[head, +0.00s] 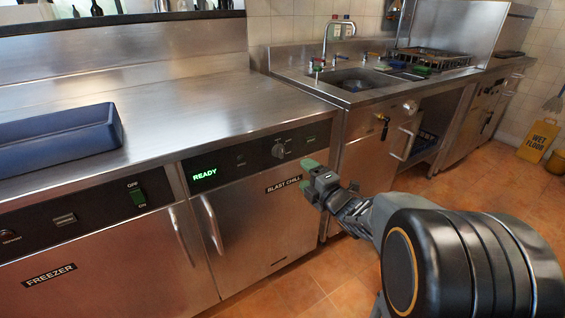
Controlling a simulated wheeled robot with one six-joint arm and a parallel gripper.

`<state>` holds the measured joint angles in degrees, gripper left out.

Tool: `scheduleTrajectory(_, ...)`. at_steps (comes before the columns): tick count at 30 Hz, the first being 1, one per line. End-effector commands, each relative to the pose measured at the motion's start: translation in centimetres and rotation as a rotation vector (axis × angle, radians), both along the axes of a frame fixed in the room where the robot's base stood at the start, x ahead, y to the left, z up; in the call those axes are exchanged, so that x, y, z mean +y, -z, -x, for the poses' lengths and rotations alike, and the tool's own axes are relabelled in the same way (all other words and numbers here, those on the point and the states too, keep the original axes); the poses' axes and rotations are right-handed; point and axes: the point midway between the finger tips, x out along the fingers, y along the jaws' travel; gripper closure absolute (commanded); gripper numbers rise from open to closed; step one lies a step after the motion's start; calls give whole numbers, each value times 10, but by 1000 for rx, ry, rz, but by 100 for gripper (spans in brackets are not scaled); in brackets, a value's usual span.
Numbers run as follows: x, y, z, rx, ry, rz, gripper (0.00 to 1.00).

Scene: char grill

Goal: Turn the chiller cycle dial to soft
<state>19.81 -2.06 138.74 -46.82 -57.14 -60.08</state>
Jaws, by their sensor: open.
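The chiller cycle dial (278,150) is a small dark knob on the black control panel of the blast chill unit (262,226). Small markings surround it, too small to read. A green READY display (205,174) is lit to its left. My gripper (307,175) is open and empty, with green fingertips. It is in front of the panel, to the right of and slightly below the dial, and appears apart from it. The arm comes in from the lower right. The dial is not hidden.
A steel counter (190,110) runs above the panel, with a blue tray (60,138) at left. A sink (355,82) is at the back right. A yellow wet floor sign (538,141) stands on the tiled floor at far right.

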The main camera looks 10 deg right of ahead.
Motion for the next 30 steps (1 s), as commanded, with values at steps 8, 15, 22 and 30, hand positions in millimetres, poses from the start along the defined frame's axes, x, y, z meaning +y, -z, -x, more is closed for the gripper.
scheduleTrajectory(8,17,2,-49,0,-5,-1,32)
scheduleTrajectory(15,30,1,-89,0,-3,-1,32)
scheduleTrajectory(22,38,1,-113,0,-2,-1,32)
scheduleTrajectory(30,40,0,-121,0,-1,-1,32)
